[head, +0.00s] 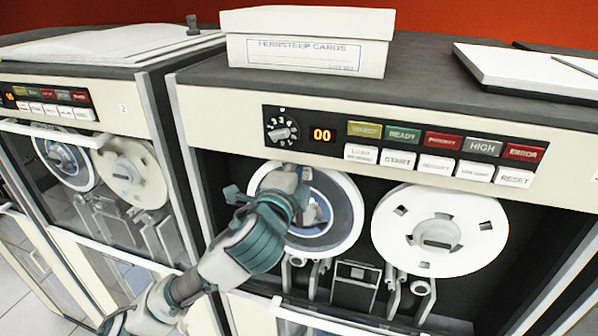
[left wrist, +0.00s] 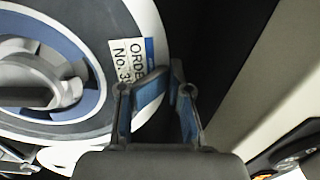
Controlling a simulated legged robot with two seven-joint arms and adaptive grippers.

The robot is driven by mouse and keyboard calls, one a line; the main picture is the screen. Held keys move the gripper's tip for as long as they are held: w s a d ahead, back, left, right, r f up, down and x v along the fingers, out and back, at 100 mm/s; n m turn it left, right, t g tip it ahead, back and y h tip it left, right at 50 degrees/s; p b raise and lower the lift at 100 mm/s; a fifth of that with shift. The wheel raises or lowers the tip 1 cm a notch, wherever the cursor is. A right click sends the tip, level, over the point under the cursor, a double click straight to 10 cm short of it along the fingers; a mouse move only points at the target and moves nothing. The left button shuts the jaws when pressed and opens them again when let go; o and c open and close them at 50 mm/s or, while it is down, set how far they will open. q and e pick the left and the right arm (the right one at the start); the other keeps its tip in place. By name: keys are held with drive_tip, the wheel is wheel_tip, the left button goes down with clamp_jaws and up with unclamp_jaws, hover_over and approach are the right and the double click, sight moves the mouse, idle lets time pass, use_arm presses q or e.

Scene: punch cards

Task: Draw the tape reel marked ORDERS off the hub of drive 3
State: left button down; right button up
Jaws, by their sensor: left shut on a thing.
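The tape reel (head: 343,237) has a white rim, a dark tape band and a blue inner ring. It is upright in the left bay of the near drive (head: 222,120). In the left wrist view the reel (left wrist: 150,25) carries a label (left wrist: 128,62) reading "ORDE…" and "No. 3". The grey hub (left wrist: 68,88) shows in its centre; I cannot tell how far the reel sits on it. My left gripper (head: 287,178) is at the reel's upper left. In the wrist view its fingers (left wrist: 165,80) are shut on the reel's edge beside the label. My right gripper is not in view.
A white take-up reel (head: 385,232) is beside it on the right. Above are a dial (head: 281,132) and lit buttons (head: 404,134). A card box (head: 306,42) stands on top. A neighbouring drive marked 2 (head: 124,108) is on the left. Tape guides (head: 357,273) sit below the reels.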

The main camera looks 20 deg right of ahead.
use_arm(q)
drive_tip(key=shift+w+d+f, duration=0.1)
drive_tip(key=shift+f, duration=0.4)
drive_tip(key=shift+w+d+f, duration=0.1)
drive_tip(key=shift+f, duration=0.4)
drive_tip(key=c, duration=0.9)
unclamp_jaws()
drive_tip(key=shift+w+d, duration=0.1)
drive_tip(key=shift+w, duration=0.05)
drive_tip(key=shift+o, duration=0.2)
drive_tip(key=shift+w+d+f, duration=0.15)
drive_tip(key=shift+w+d, duration=0.1)
drive_tip(key=shift+w, duration=0.1)
drive_tip(key=shift+o, duration=0.9)
drive_tip(key=shift+w, duration=0.1)
drive_tip(key=o, duration=0.5)
drive_tip(key=shift+s+d, duration=0.1)
drive_tip(key=shift+s, duration=0.15)
drive_tip(key=shift+r, duration=0.25)
drive_tip(key=shift+a, duration=0.2)
drive_tip(key=shift+s+r, duration=0.1)
